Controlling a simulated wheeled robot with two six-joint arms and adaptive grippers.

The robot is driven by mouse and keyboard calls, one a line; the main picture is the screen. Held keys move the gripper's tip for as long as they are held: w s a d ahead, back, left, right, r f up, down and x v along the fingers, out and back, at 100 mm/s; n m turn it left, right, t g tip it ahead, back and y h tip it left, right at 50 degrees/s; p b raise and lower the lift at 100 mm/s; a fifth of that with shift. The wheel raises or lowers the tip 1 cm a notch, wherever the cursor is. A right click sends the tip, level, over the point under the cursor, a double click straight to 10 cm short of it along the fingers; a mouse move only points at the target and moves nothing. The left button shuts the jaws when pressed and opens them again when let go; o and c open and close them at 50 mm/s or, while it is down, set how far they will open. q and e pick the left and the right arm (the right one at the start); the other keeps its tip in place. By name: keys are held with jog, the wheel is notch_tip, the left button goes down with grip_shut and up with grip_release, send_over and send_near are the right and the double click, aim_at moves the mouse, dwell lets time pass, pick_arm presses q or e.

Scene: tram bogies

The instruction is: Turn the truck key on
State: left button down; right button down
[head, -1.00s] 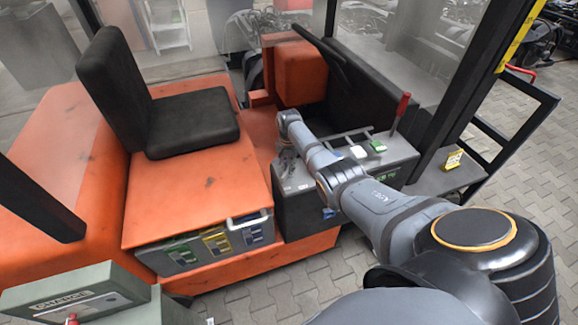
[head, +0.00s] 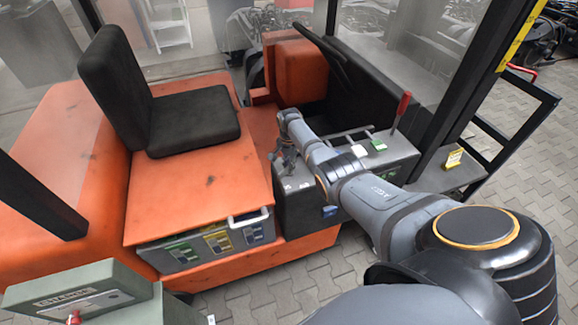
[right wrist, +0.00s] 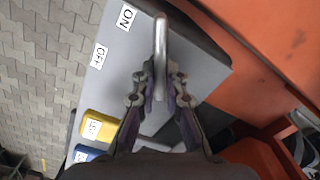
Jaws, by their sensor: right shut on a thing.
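The truck key (right wrist: 161,38) shows as a shiny metal bar over the grey console (right wrist: 197,55) in the right wrist view. My right gripper (right wrist: 160,76) is shut on it, with one finger on each side of the bar. An ON label (right wrist: 127,17) and an OFF label (right wrist: 99,57) lie to the left of the key. In the head view my right gripper (head: 281,157) is over the near left part of the console (head: 298,210). The key cannot be made out there. My left gripper is not in view.
A red-handled lever (head: 402,108), a white button (head: 358,151) and a green button (head: 378,145) are on the console near my right arm. The black seat (head: 190,128) is to the left. A dark post and the windscreen stand behind the console.

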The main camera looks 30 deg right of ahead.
jog(key=c, duration=1.4)
grip_release()
notch_tip(320, 180, up, 12)
